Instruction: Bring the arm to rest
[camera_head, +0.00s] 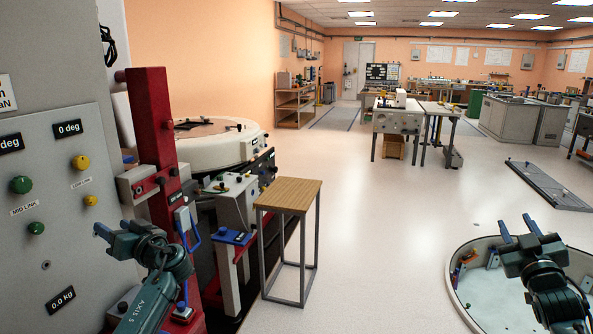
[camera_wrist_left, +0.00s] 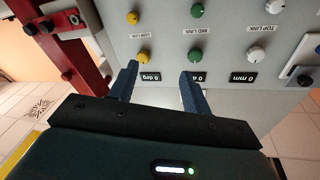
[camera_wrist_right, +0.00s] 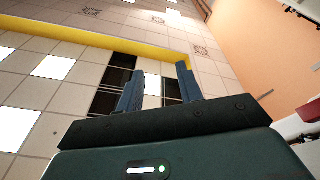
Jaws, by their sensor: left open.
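My left gripper (camera_head: 113,229) is raised at the lower left, in front of the grey control panel (camera_head: 48,215). Its blue fingers are apart in the left wrist view (camera_wrist_left: 158,76), with nothing between them but the panel behind. Green, yellow and white knobs and black readouts show on that panel. My right gripper (camera_head: 517,224) is raised at the lower right, in front of the round pale-rimmed bin. Its fingers are spread and empty in the right wrist view (camera_wrist_right: 161,72), which looks up at ceiling tiles and a yellow beam.
A red upright post (camera_head: 152,130) stands beside the panel, close to my left gripper. A small wooden-topped stand (camera_head: 290,194) is right of the machine. The round bin (camera_head: 452,275) holds several small parts. Open floor (camera_head: 390,220) lies between the stand and the bin; benches stand further back.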

